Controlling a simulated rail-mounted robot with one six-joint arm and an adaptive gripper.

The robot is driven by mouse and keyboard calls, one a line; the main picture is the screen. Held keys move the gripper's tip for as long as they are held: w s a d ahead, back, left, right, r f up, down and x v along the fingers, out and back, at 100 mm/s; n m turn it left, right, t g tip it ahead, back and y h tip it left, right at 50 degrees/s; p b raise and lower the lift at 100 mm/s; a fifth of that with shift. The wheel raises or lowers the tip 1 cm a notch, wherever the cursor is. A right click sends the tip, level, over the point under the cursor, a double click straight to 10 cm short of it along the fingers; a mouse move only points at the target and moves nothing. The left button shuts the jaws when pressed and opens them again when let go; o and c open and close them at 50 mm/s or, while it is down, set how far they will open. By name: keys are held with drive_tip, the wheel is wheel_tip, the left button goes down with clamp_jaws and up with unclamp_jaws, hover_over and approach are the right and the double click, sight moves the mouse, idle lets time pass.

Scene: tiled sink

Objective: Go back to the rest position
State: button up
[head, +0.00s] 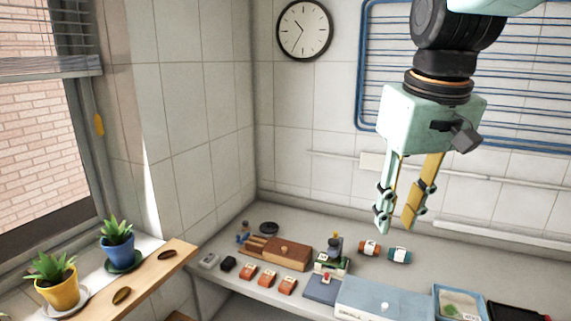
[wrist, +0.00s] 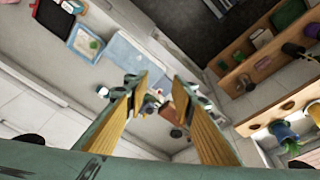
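My gripper (head: 396,224) hangs high above the counter in the head view, its two long fingers pointing down. In the wrist view my gripper (wrist: 158,82) shows its fingers clearly apart with nothing held between them. The counter and its objects lie well below the fingertips, and nothing touches the gripper.
The counter (head: 215,285) holds a brown wooden box (head: 287,253), several orange blocks, a blue-grey box (head: 385,300) and a tray (head: 460,303). A clock (head: 304,30) and blue wire rack (head: 362,70) are on the wall. The air around the gripper is clear.

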drive_tip(key=s+f+m+b, duration=0.1)
drive_tip(key=s+f, duration=0.3)
drive_tip(key=s, duration=0.7)
drive_tip(key=s+f+t+b, duration=0.1)
drive_tip(key=s+f, duration=0.3)
drive_tip(key=s, duration=0.7)
drive_tip(key=shift+s+d+f+m+b, duration=0.2)
drive_tip(key=shift+s+m+b, duration=0.15)
drive_tip(key=shift+b, duration=0.55)
drive_tip(key=shift+w+r, duration=0.1)
drive_tip(key=shift+c, duration=1.2)
drive_tip(key=shift+w, duration=0.1)
